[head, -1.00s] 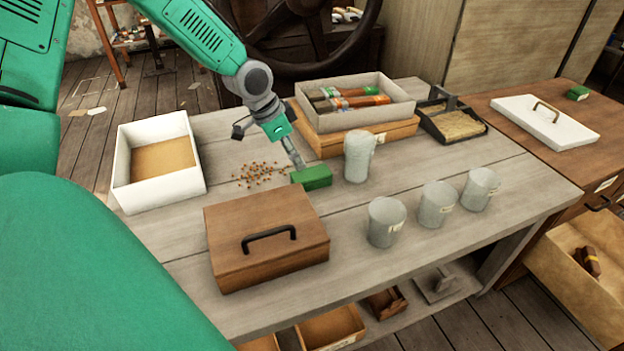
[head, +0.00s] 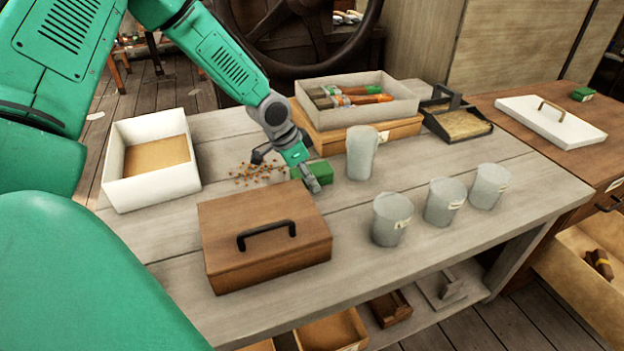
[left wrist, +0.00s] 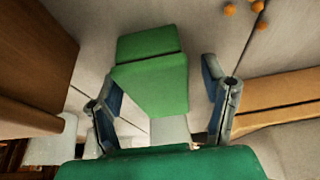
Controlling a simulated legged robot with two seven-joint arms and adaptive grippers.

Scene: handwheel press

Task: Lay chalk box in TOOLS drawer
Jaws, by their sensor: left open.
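A green box (head: 318,172), which looks like the chalk box, lies on the workbench behind the brown lidded case. My left gripper (head: 290,172) is open around it, with one finger in front of the box. In the left wrist view, the green box (left wrist: 150,72) sits between the spread fingers of my left gripper (left wrist: 160,88), with a visible gap on each side. An open drawer (head: 577,265) in the right-hand cabinet holds a brown object. I cannot read its label. My right gripper is out of view.
The brown case (head: 265,245), a tall grey cup (head: 361,155) and several smaller cups stand close by. A white bin (head: 112,170) is at left. A tray of tools (head: 362,110) is behind. Another green box (head: 582,94) and a white lid (head: 550,122) lie on the cabinet.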

